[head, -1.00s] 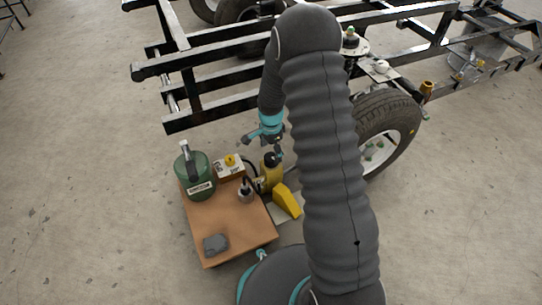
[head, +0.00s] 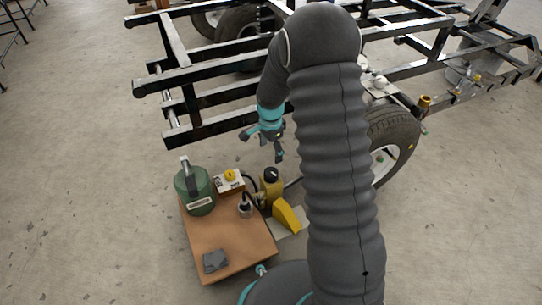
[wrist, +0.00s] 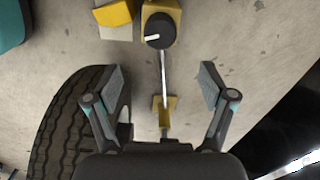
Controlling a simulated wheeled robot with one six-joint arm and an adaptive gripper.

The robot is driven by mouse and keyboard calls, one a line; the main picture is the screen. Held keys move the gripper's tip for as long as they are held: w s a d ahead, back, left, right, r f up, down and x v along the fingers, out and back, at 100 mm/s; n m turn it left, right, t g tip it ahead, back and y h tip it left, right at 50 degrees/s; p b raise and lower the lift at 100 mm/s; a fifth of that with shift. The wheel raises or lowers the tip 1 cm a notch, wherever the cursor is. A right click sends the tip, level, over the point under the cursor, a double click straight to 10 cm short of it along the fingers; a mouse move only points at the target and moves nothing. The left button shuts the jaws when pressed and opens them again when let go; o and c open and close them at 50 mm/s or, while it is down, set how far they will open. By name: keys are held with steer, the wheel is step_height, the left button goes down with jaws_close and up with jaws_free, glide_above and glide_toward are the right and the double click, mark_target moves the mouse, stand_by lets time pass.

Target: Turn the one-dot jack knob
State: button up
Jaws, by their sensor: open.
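A yellow jack (head: 272,190) with a black round top stands on the floor beside the cart. In the wrist view its black knob (wrist: 159,31) with a white pointer shows at the top, on the yellow body (wrist: 172,10). A metal rod (wrist: 164,78) runs from it to a yellow bracket (wrist: 164,112). No dot mark is readable. My gripper (head: 268,147) hangs above and behind the jack in the head view. In the wrist view my gripper (wrist: 163,78) has its fingers spread with nothing between them but the rod far below. It is apart from the knob.
A brown cart top (head: 232,243) holds a green canister (head: 196,193), a box with a yellow knob (head: 230,177) and a grey block (head: 215,260). A yellow wedge (head: 287,215) lies beside it. A tyre (head: 398,135) and black frame (head: 200,78) stand close by.

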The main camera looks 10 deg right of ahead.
mark_target(272, 172)
step_height(272, 172, down, 13)
steer(key=n+p, duration=0.6)
steer(key=n, duration=1.2)
steer(key=shift+s+d, duration=0.1)
steer(key=shift+r, duration=0.1)
steer(key=c, duration=1.2)
